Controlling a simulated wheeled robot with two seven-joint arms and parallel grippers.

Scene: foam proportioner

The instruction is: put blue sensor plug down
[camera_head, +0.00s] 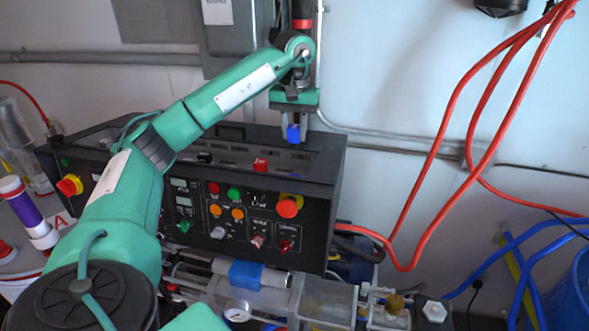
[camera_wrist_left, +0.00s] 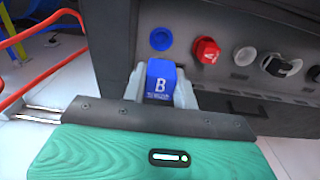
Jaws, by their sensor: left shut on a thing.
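The blue sensor plug (camera_head: 293,134), marked with a white B, is held upright below my left gripper (camera_head: 293,122). It also shows in the left wrist view (camera_wrist_left: 160,84), between the two grey fingers of my left gripper (camera_wrist_left: 160,92). The gripper is shut on it. In the head view the plug appears over the rear right part of the black control box's top (camera_head: 310,160); I cannot tell the exact gap. A blue round socket (camera_wrist_left: 161,39) shows just beyond the plug in the wrist view. My right gripper is not in view.
A red plug (camera_head: 260,165) stands on the box top; a red one (camera_wrist_left: 207,50) also shows in the wrist view. Nearby are a white round fitting (camera_wrist_left: 245,55) and a black one (camera_wrist_left: 282,66). Red hoses (camera_head: 450,110) hang to the right.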

